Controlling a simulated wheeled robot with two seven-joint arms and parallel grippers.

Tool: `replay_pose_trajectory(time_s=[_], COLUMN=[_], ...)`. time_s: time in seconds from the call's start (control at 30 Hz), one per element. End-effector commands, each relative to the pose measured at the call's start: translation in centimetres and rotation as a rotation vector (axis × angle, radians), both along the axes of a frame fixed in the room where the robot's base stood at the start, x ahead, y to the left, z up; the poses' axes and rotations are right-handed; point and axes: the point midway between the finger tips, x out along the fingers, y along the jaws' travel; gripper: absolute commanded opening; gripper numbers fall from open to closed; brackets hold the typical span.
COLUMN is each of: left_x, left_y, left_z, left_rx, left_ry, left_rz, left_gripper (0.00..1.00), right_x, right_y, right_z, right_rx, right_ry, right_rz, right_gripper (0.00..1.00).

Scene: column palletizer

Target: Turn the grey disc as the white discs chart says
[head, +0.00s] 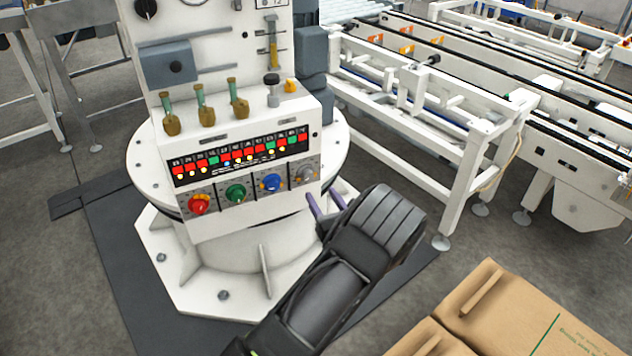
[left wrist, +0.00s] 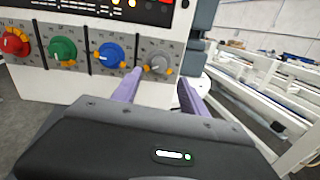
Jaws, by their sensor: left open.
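The grey disc (head: 304,174) is the rightmost of a row of knobs on the front of the white control box. In the left wrist view the grey disc (left wrist: 160,62) has orange marks at its lower edge and a dial scale around it. My left gripper (head: 321,192) is open, with its purple fingers just in front of and below the grey disc. In the left wrist view my left gripper (left wrist: 160,77) has one finger on each side of the disc, and I see no contact. I cannot make out a white discs chart. My right gripper is out of view.
Red (head: 199,204), green (head: 235,193) and blue (head: 271,182) knobs sit left of the grey disc. Above them is a strip (head: 240,155) of red and green tiles with lights. Cardboard boxes (head: 535,310) lie at the lower right; a white conveyor frame (head: 450,130) stands behind.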

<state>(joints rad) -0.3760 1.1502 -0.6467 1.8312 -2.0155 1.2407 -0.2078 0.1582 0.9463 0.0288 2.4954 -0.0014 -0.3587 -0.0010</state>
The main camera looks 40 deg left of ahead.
Motion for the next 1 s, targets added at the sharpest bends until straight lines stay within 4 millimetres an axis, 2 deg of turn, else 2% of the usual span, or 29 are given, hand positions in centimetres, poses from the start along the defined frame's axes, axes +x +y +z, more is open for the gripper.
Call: replay_pose_trajectory(time_s=[0.17,0.6,0.97,1.0], left_x=[0.5,3.7,4.1,4.1], left_y=[0.9,6.1,6.6,6.6], left_z=[0.0,0.0,-0.1,-0.1], left_rx=[-0.002,-0.002,-0.002,-0.002], left_ry=[0.0,0.0,0.002,0.002], left_rz=[0.002,0.002,0.001,0.001], left_gripper=[0.51,0.51,0.51,0.49], right_x=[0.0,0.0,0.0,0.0], right_y=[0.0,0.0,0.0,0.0], right_z=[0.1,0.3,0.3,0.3], right_rx=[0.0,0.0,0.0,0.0], right_ry=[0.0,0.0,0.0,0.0], right_rz=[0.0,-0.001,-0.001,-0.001], right_gripper=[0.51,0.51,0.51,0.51])
